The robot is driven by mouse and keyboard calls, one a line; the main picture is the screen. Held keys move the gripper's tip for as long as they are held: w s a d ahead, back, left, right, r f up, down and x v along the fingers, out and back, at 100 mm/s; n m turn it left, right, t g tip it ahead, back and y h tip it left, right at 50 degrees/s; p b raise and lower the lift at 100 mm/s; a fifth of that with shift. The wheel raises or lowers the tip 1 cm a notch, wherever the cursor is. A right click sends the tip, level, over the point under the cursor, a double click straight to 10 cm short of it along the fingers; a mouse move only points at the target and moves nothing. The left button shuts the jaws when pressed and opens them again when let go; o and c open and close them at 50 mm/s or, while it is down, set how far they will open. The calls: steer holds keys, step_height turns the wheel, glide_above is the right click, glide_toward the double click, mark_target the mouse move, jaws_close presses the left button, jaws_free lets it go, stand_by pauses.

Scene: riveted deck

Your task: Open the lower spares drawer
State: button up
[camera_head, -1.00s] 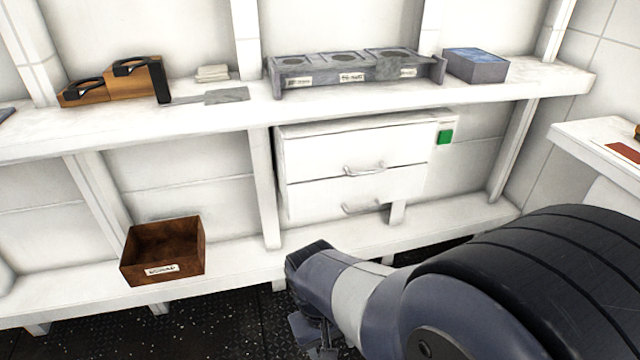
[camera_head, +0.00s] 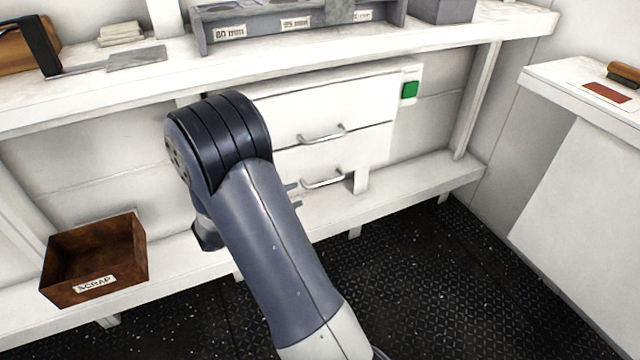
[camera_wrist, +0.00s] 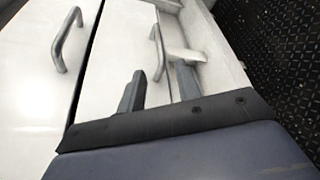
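The white drawer cabinet under the shelf has an upper drawer (camera_head: 365,105) and a lower drawer (camera_head: 365,147), both closed. The lower drawer's bar handle (camera_head: 325,182) lies just right of my gripper's fingertips (camera_head: 296,195); my arm hides the cabinet's left part. In the wrist view the picture is turned, with the upper drawer's handle (camera_wrist: 66,40) at left and the lower handle (camera_wrist: 158,50) ahead of my gripper (camera_wrist: 157,84). My fingers are apart, one on each side of the lower handle in the picture. I cannot tell whether they touch it.
A brown SCRAP box (camera_head: 95,265) sits on the low ledge at left. A green square (camera_head: 410,90) is beside the upper drawer. A grey labelled rack (camera_head: 300,35) stands on the shelf above. A white side bench (camera_head: 590,85) is at right. The dark floor (camera_head: 430,270) is clear.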

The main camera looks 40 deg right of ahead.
mark_target(316, 186)
steer(key=b+x, duration=0.1)
steer(key=x, duration=0.9)
steer(key=shift+s+d+f, duration=0.1)
steer(key=shift+d, duration=0.15)
jaws_close()
